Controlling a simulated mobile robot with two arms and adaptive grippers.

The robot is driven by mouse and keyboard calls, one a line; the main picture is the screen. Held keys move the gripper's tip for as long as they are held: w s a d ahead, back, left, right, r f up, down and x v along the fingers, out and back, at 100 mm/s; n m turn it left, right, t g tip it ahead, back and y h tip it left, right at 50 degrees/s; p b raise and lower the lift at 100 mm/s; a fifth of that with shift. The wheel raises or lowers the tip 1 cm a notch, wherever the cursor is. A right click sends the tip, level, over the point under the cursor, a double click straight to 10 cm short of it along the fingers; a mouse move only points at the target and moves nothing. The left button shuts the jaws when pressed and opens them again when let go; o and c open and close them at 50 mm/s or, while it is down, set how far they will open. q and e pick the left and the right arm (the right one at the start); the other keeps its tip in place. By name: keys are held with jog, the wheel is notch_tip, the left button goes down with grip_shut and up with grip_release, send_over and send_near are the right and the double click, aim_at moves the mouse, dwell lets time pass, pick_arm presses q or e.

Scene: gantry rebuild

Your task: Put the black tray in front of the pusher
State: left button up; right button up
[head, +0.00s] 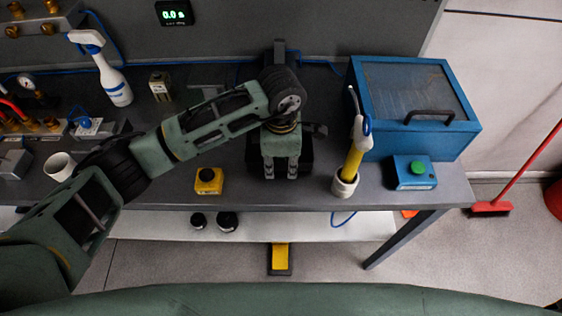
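The black tray (304,161) lies on the grey bench near its front edge, partly hidden by my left gripper (280,175). That gripper points down over the tray, its two green fingers apart with a dark gap between them. I cannot tell whether the fingers touch the tray. A dark upright part (280,52) stands at the back of the bench behind my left wrist; it may be the pusher, but my arm hides most of it. My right gripper is not in view.
A yellow button box (208,182) sits left of the tray. A white cup with a yellow-handled tool (345,185), a blue lidded box (412,105) and a green-button box (414,173) stand right. A spray bottle (108,80) and white cup (60,166) are left.

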pick_arm(q)
jog(key=shift+r+p, duration=0.3)
notch_tip(320, 180, up, 12)
jog(key=b, duration=0.4)
jog(key=shift+f, duration=0.15)
jog(key=shift+s, duration=0.1)
